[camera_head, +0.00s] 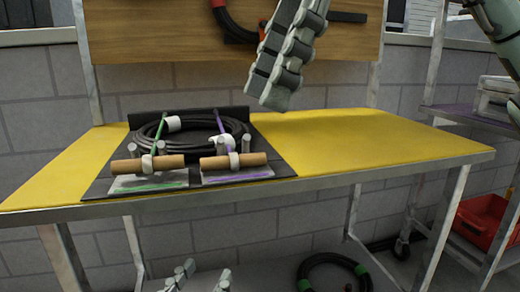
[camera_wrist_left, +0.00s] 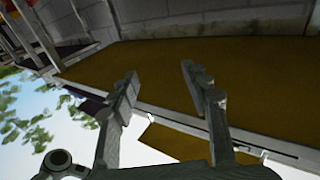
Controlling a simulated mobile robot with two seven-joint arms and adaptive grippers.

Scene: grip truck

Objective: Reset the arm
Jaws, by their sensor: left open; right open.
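My left gripper (camera_head: 202,278) shows only by its two fingertips at the bottom edge of the head view, in front of and below the table's front edge. It is open, and its two fingers stand apart with nothing between them in the left wrist view (camera_wrist_left: 160,85). My right gripper (camera_head: 278,88) hangs down from the top middle of the head view, in front of the wooden board and above the table. It is open and holds nothing visible. Its fingers nearly overlap from this angle. Both wrists are out of the head view.
The yellow table (camera_head: 370,140) is bare on its right. On its left a dark tray (camera_head: 275,163) bears a coiled black cable (camera_head: 240,130) and two wooden handles (camera_head: 148,164). The wooden board (camera_head: 150,35) stands behind. A red bin (camera_head: 485,220) and another coil (camera_head: 333,260) are low at right.

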